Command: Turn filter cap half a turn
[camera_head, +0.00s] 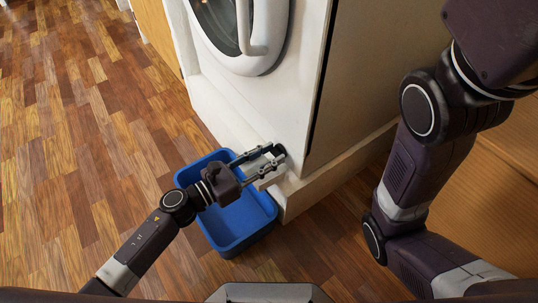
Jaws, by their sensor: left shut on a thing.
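The filter cap (279,150) shows as a small dark part low on the front of the white washing machine (240,100), near its right corner. My left gripper (272,160) reaches it from the left, with its fingers shut around the cap. The fingers hide most of the cap, so its turn angle cannot be told. My right arm comes down along the right side, and its gripper is out of view.
A blue bin (232,243) stands on the wooden floor under my left gripper, against the machine's base. A pale plinth (345,166) runs right from the machine's corner. The floor (80,150) at left is clear.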

